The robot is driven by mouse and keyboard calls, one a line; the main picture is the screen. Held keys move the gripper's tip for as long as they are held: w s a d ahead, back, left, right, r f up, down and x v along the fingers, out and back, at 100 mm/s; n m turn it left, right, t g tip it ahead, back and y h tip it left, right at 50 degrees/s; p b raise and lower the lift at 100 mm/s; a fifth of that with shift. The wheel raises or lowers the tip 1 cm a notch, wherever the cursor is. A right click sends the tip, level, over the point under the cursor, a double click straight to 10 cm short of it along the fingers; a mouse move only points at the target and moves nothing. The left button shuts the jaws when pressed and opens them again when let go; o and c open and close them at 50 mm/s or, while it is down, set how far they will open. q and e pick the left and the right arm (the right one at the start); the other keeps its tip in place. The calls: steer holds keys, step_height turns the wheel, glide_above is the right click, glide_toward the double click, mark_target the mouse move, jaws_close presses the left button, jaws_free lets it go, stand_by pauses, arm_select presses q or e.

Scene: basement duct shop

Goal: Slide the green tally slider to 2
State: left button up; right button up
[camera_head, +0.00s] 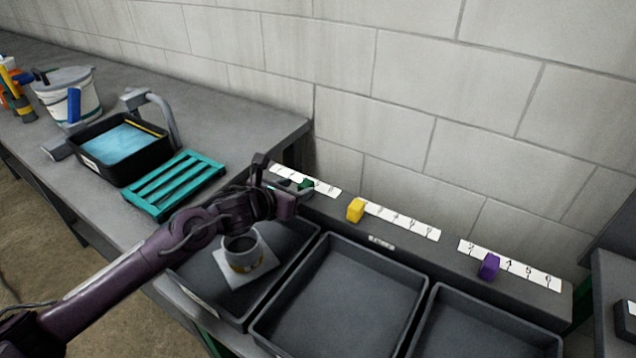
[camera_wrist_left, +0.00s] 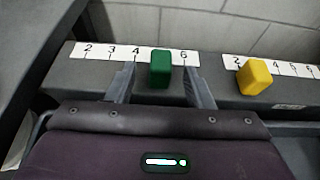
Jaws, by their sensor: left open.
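The green slider (camera_wrist_left: 160,68) sits on the ledge in the left wrist view, in front of a white number strip (camera_wrist_left: 98,52). The strip reads 2, 3, 4 and 6, and the slider covers the place between 4 and 6. My left gripper (camera_wrist_left: 161,92) is open, with one finger on each side of the slider; I cannot tell whether either finger touches it. In the head view the green slider (camera_head: 307,184) is partly hidden behind my left gripper (camera_head: 285,182). My right gripper is not in view.
A yellow slider (camera_head: 355,210) and a purple slider (camera_head: 489,266) stand farther right along the same ledge. A teal rack (camera_head: 175,182) is on the bench at left.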

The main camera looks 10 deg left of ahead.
mark_target(304, 185)
arm_select(q)
steer(key=x, duration=0.3)
steer(key=shift+d+r+p, duration=0.15)
steer(key=shift+p, duration=0.2)
steer(key=x, duration=0.2)
steer(key=shift+w, duration=0.2)
steer(key=shift+w+d+f, duration=0.25)
steer(key=shift+w+f, duration=0.1)
steer(key=shift+w, duration=0.2)
steer(key=shift+f, duration=0.1)
jaws_close()
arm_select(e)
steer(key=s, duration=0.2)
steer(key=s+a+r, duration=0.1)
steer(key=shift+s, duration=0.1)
